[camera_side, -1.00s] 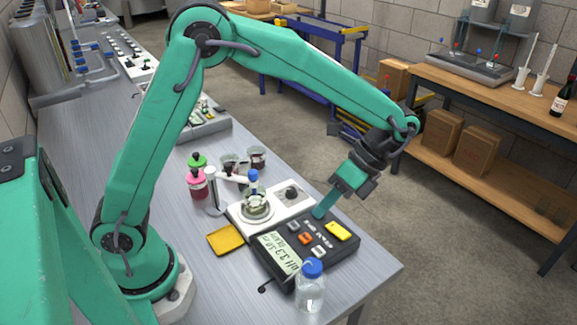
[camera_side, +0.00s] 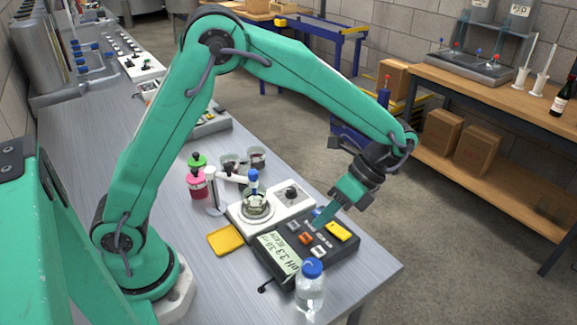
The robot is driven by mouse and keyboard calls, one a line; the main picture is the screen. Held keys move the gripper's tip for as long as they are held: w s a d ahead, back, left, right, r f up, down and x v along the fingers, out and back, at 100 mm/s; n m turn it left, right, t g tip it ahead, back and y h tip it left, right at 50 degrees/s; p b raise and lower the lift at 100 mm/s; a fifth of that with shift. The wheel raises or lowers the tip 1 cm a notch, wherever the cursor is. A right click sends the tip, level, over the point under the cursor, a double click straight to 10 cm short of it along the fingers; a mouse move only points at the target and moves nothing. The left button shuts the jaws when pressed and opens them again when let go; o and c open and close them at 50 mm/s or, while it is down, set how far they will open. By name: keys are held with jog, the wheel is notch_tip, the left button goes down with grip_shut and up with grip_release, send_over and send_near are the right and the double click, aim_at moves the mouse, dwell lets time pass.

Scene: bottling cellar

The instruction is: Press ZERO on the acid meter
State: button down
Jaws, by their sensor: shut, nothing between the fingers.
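The acid meter (camera_side: 268,264) is a dark box on the bench, with a pale display reading about pH 3.30 and several coloured buttons. A yellow button (camera_side: 339,232), an orange button (camera_side: 306,238), a white button (camera_side: 318,251) and a grey button (camera_side: 293,225) show on its face. The button labels are too small to read, so I cannot tell which is ZERO. My gripper (camera_side: 316,224) is shut and empty, its tip pointing down over the upper middle of the keypad. The tip hides part of the panel; I cannot tell whether it touches.
A clear bottle with a blue cap (camera_side: 311,288) stands at the meter's front edge. A white stirrer (camera_side: 288,199) holding a beaker (camera_side: 257,207) sits behind it.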

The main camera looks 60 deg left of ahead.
aim_at(322, 250)
jog(key=shift+f, duration=3.1)
jog(key=shift+f, duration=0.85)
dwell(0.7)
jog(key=shift+r, duration=0.2)
dwell(0.3)
jog(key=shift+r, duration=0.65)
jog(key=shift+r, duration=0.15)
jog(key=shift+r, duration=2.4)
